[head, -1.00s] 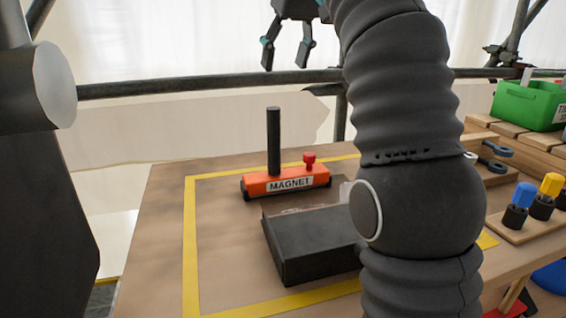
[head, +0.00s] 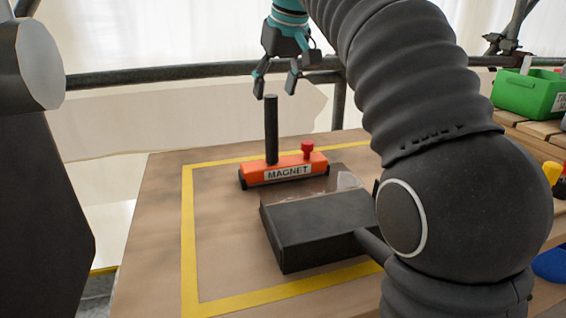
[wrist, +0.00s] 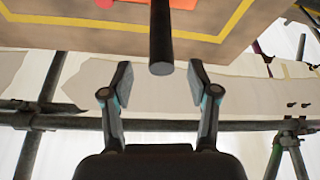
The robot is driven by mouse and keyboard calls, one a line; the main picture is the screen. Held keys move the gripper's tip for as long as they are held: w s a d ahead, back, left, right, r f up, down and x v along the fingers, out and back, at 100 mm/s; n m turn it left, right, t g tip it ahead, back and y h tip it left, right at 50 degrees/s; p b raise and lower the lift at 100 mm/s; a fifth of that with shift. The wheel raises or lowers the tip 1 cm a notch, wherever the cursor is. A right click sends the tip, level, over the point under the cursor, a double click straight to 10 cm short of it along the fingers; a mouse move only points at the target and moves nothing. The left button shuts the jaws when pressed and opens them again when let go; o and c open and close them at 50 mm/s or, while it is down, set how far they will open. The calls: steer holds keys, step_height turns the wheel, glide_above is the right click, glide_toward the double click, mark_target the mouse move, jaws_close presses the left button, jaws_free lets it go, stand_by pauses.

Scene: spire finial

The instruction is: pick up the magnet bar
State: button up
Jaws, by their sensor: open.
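The magnet bar (head: 285,172) is orange with a "MAGNET" label, a tall black upright handle (head: 271,130) and a small red knob. It stands on the wooden table inside a yellow taped outline. My gripper (head: 273,92) is open and empty just above the top of the handle in the head view. In the wrist view, the black handle (wrist: 161,40) points toward my open gripper (wrist: 158,85), its end between and slightly beyond the two fingertips. Only a little of the orange body shows at the top edge there.
A dark box-like object (head: 318,230) with a rod lies in front of the magnet bar, partly behind my arm. A green bin (head: 527,95) stands at the right. A scaffold rail (head: 180,75) runs behind the table. The table's left part is clear.

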mark_target(271, 104)
steer(key=x, duration=0.5)
steer(key=shift+s, duration=0.1)
steer(key=shift+c, duration=0.3)
steer(key=shift+r, duration=0.1)
jaws_close()
